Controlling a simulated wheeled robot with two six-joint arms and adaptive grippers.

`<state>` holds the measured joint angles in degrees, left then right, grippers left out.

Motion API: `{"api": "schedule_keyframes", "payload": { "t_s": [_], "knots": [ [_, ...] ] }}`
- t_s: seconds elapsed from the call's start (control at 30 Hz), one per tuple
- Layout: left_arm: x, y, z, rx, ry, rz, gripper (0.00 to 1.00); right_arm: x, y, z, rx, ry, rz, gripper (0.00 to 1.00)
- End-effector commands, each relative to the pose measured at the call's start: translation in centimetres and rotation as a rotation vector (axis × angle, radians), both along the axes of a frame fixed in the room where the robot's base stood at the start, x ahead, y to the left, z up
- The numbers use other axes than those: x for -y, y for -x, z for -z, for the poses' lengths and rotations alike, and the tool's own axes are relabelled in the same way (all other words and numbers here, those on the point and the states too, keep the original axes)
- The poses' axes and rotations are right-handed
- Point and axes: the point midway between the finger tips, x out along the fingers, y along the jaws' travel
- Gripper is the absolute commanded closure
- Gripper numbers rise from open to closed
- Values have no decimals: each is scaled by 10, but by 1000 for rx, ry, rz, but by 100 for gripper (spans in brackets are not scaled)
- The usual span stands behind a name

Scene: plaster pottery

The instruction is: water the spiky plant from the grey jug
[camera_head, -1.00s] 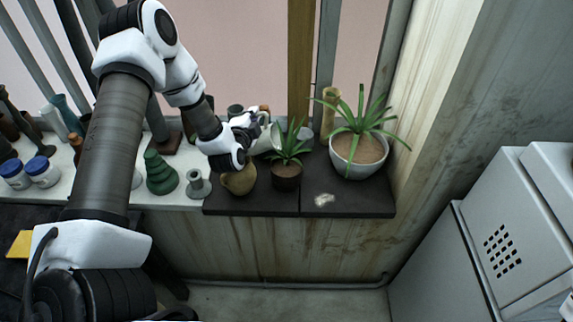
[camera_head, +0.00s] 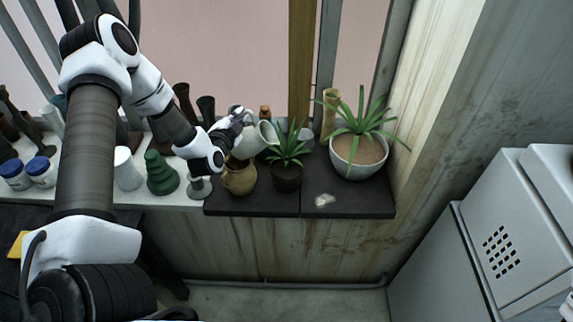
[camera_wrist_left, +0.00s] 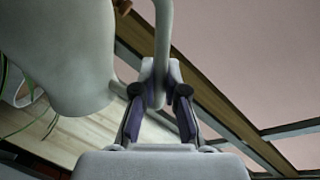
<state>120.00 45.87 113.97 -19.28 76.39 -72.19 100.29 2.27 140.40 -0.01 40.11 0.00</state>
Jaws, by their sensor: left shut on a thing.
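The grey jug (camera_head: 250,141) is tilted with its mouth toward the right, beside the small spiky plant (camera_head: 290,148) in a dark pot (camera_head: 286,178). My left gripper (camera_head: 240,119) is shut on the jug's handle. In the left wrist view the fingers (camera_wrist_left: 160,97) close on the handle (camera_wrist_left: 163,35), with the jug body (camera_wrist_left: 65,55) at left. No water stream can be made out. A larger spiky-leaved plant (camera_head: 361,120) stands in a white pot (camera_head: 353,168) farther right. My right gripper is out of view.
A tan round jug (camera_head: 239,180) stands below the grey jug, left of the dark pot. A green stepped vase (camera_head: 160,175) and a small grey vase (camera_head: 199,187) stand farther left. A bamboo-like vase (camera_head: 329,112) is behind. The dark slab's front right (camera_head: 350,204) is mostly clear.

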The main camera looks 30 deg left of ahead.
Motion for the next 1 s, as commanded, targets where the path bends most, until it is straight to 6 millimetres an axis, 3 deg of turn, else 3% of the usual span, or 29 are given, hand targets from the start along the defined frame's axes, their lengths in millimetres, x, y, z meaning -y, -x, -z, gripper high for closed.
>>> {"api": "schedule_keyframes", "payload": {
  "t_s": [0.2, 1.0],
  "knots": [
    [-7, 3, 8, 65, 133, -1, 100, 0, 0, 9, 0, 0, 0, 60],
    [-6, 3, 6, 65, 133, -1, 100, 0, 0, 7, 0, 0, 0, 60]
  ]
}}
